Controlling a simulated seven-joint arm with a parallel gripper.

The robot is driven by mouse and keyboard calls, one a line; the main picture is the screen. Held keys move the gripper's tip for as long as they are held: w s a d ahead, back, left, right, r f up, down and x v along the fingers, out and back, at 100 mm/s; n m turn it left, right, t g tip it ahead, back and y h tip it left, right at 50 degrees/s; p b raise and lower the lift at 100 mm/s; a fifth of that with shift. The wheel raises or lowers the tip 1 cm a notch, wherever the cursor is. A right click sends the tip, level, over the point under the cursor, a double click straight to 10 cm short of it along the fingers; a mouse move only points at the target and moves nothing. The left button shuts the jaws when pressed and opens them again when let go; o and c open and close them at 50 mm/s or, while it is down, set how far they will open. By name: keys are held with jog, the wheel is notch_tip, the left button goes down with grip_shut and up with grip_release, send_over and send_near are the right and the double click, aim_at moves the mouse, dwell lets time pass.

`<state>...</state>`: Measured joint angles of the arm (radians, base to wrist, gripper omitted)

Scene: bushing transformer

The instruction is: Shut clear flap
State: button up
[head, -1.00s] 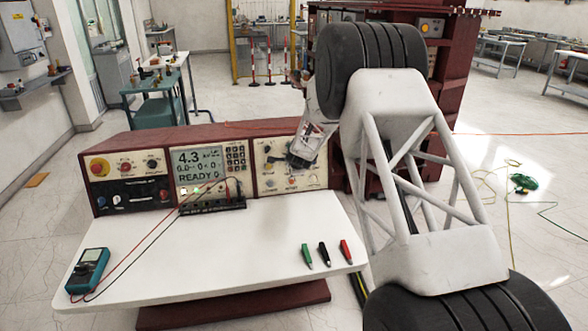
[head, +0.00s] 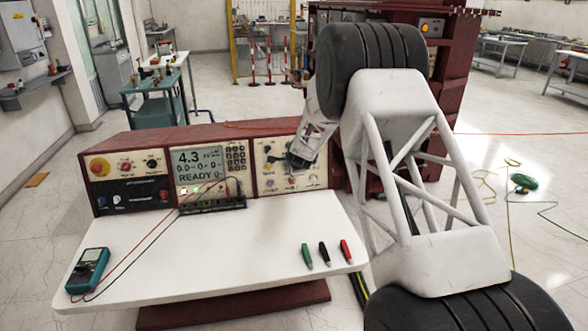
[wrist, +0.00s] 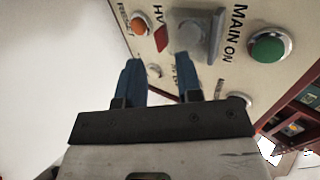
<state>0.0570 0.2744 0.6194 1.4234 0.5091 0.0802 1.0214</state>
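My gripper (wrist: 158,66) shows two blue fingers apart with nothing visible between them, close in front of the console's control panel. In the head view my gripper (head: 299,161) is at the right-hand panel section, small and partly hidden by my wrist. A grey, see-through piece that looks like the clear flap (wrist: 200,32) stands at the panel just beyond the right fingertip, between the HV and MAIN ON lettering. The right fingertip overlaps its lower edge; I cannot tell whether they touch. How far the flap is raised is unclear.
A green button (wrist: 268,48) is right of the flap, an orange button (wrist: 140,25) and a red part (wrist: 160,39) left. The white desk (head: 240,255) holds a multimeter (head: 88,270) and several clips or probes. Its middle is clear.

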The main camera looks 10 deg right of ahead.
jog(key=v, duration=0.7)
jog(key=shift+s+r, duration=0.25)
dwell(0.3)
jog(key=s+a+r+n+g, duration=0.1)
jog(key=s+a+r+n, duration=0.15)
jog(key=s+r, duration=0.55)
jog(key=s+a+r+n+g+y, duration=0.1)
jog(key=s+r+n, duration=0.3)
jog(key=s, duration=0.8)
jog(key=s+a+r+n+g, duration=0.1)
jog(key=s+r+n, duration=0.2)
jog(key=s+r, duration=0.5)
jog(key=s+f+n+g+h, duration=0.1)
jog(key=s+n, duration=0.7)
jog(key=s, duration=2.9)
jog(key=shift+f+g, duration=0.65)
jog(key=shift+g, duration=0.35)
jog(key=shift+w, duration=0.1)
